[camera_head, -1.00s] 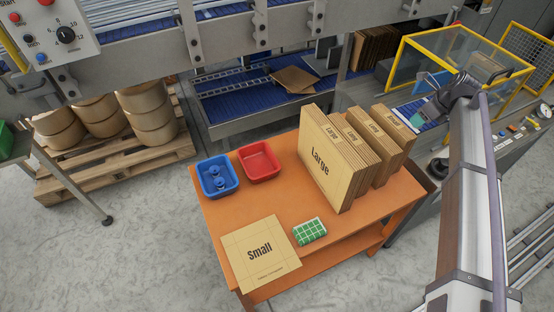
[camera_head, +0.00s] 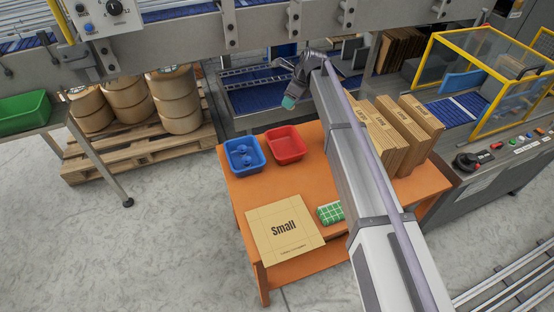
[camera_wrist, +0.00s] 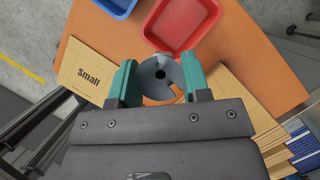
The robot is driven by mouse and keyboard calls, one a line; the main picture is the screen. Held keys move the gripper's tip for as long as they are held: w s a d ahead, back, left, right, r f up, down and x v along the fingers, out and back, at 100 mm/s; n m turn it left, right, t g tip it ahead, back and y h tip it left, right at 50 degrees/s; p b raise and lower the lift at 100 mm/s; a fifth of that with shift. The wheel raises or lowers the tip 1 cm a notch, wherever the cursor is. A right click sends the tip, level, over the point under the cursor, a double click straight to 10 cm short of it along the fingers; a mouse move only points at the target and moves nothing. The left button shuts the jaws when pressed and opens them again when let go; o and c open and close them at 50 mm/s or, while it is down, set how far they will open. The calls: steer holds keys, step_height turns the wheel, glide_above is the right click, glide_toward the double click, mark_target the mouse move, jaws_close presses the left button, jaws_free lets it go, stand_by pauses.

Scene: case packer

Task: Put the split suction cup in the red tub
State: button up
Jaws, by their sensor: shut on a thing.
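The red tub (camera_head: 286,145) stands empty at the back of the orange table, right of the blue tub (camera_head: 244,168). My gripper (camera_head: 289,102) is in the air near the red tub, just beyond it in the head view. In the wrist view my gripper (camera_wrist: 158,75) has its green fingers shut on a grey round suction cup (camera_wrist: 150,88). A gap shows in the right side of its rim. The red tub (camera_wrist: 182,42) lies just ahead of the held cup there, and the cup is not over its inside.
The blue tub holds blue suction cups (camera_head: 240,150). Large cartons (camera_head: 405,135) stand upright on the table's right. A flat Small carton (camera_head: 282,226) and a green checked cloth-like item (camera_head: 330,213) lie in front. A conveyor frame (camera_head: 200,45) runs behind.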

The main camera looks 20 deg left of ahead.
steer(key=b, duration=1.4)
glide_above(284, 154)
steer(key=d, duration=0.2)
step_height(284, 154, down, 17)
steer(key=shift+m, duration=0.3)
step_height(284, 154, down, 10)
steer(key=b, duration=0.9)
steer(key=shift+w+a, duration=0.1)
steer(key=shift+a, duration=0.05)
steer(key=shift+r, duration=0.3)
steer(key=shift+f, duration=0.2)
steer(key=o, duration=0.6)
